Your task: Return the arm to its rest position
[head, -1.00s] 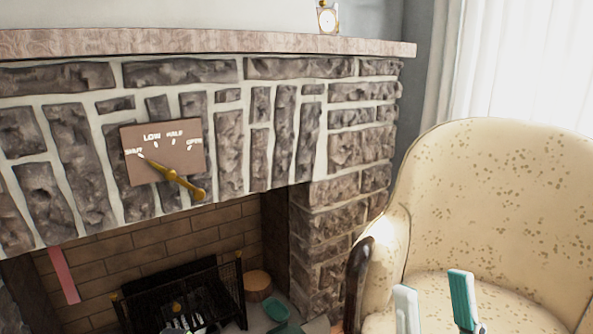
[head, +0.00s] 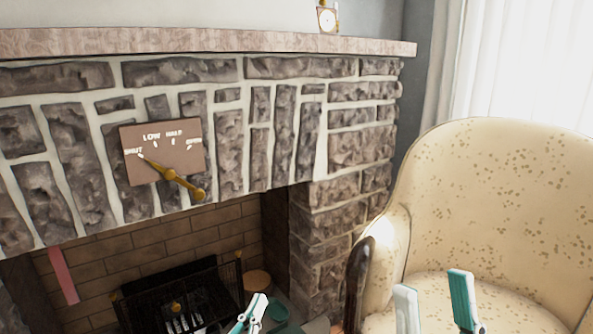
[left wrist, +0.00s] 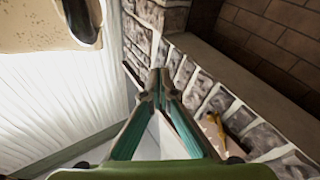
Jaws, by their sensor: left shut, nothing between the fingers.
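My left gripper (head: 256,306) shows at the bottom centre of the head view, in front of the hearth. In the left wrist view its fingers (left wrist: 160,78) meet at the tips with nothing between them. My right gripper (head: 434,300) is at the bottom right, its two fingers wide apart and empty, in front of the armchair. No gripper touches the brass lever (head: 172,177) on the brown plate (head: 192,145) of the fireplace. The lever's thin end lies by the word SHUT. Both arms are mostly outside the head view.
The stone fireplace (head: 230,150) has a mantel (head: 200,43) with a small clock (head: 327,19). A black grate (head: 190,290) and a log (head: 257,282) are in the hearth. A cream armchair (head: 490,200) stands at the right. The space before the stone front looks clear.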

